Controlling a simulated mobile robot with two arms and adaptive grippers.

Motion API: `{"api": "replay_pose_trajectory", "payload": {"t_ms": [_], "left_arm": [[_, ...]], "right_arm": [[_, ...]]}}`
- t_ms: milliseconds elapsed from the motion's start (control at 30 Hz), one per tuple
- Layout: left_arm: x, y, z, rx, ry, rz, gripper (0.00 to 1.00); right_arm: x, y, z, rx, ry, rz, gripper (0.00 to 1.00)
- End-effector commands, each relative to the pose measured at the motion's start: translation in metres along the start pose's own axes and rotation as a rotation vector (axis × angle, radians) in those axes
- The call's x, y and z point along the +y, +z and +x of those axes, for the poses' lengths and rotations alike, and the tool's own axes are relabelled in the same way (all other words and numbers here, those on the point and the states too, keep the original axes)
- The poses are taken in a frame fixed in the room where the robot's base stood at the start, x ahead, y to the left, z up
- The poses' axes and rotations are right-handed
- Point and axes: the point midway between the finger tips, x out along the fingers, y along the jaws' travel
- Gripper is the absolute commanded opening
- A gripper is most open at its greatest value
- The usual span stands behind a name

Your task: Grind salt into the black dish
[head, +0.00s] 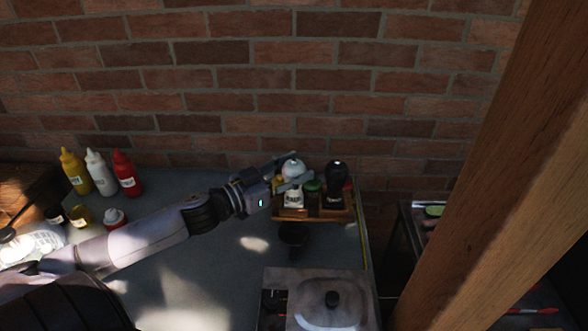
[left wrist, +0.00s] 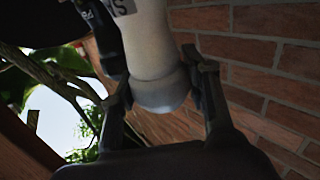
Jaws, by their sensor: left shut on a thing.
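The white salt grinder (head: 293,196) is upright at the wooden rack (head: 305,215), near the brick wall. My left gripper (head: 301,167) reaches in from the left, its fingers on both sides of the grinder's top. In the left wrist view the gripper (left wrist: 160,82) is shut on the grinder's grey end, and its pale body (left wrist: 147,40) with part of a label shows. I cannot tell whether its base touches the rack. The black dish (head: 293,234) sits on the table in front of the rack, below the gripper. My right gripper is not in view.
A black grinder (head: 335,183) and a green-lidded jar (head: 313,188) stand right of the salt grinder. A lidded metal unit (head: 330,300) is in front. Yellow (head: 74,172), white (head: 101,173) and red (head: 126,174) bottles stand left. A wooden post (head: 490,170) rises at right.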

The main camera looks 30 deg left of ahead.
Motion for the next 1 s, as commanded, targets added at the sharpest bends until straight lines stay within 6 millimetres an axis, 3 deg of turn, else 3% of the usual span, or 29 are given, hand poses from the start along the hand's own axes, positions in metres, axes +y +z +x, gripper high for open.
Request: {"api": "replay_pose_trajectory", "payload": {"t_ms": [233,500,1000], "left_arm": [[-0.003,0.001,0.001,-0.003,0.207,0.009,0.15],[-0.003,0.003,0.001,0.001,0.421,0.009,0.15],[-0.001,0.000,0.001,0.001,0.635,0.002,0.15]], "right_arm": [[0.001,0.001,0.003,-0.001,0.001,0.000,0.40],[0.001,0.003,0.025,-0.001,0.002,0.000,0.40],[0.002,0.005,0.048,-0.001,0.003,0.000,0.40]]}}
